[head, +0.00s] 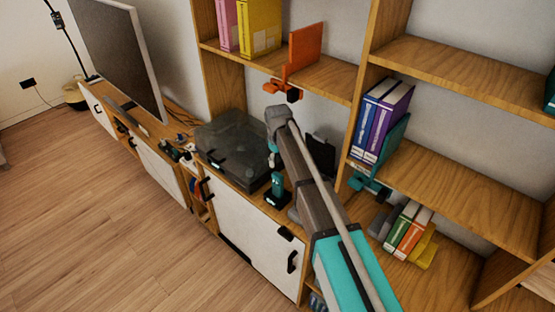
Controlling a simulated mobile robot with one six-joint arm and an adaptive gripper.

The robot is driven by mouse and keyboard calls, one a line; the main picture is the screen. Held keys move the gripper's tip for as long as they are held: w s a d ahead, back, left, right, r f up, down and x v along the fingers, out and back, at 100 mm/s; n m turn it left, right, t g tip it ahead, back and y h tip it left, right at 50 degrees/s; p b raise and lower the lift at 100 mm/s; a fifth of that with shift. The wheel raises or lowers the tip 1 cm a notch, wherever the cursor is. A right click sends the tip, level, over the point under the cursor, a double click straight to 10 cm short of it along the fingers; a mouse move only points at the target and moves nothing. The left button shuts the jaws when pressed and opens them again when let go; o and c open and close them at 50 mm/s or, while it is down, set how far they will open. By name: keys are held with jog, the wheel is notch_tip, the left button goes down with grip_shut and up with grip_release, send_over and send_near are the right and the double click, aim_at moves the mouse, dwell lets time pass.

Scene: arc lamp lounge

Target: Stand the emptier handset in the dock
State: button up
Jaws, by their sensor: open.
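My gripper (272,161) hangs at the far end of my arm, pointing down over the white cabinet's top; it is small here and its fingers are hard to make out. It is open, with nothing visible in it. Just below it stands a small upright teal piece (277,183) on a black base (276,199), which looks like a handset in a dock. A dark upright panel (321,158) stands behind my arm, partly hidden. I cannot pick out a second handset for certain, and no charge reading is legible.
A dark translucent box (233,150) lies left of the gripper. A small black item (286,233) is at the cabinet's front edge. A television (116,52) and small clutter stand farther left. Shelves with binders (380,120) and books (411,230) rise at right. The wooden floor (110,220) is clear.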

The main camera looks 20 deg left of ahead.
jog(key=shift+r+p, duration=0.55)
jog(key=shift+r, duration=0.25)
jog(key=shift+s, duration=0.1)
dwell(0.4)
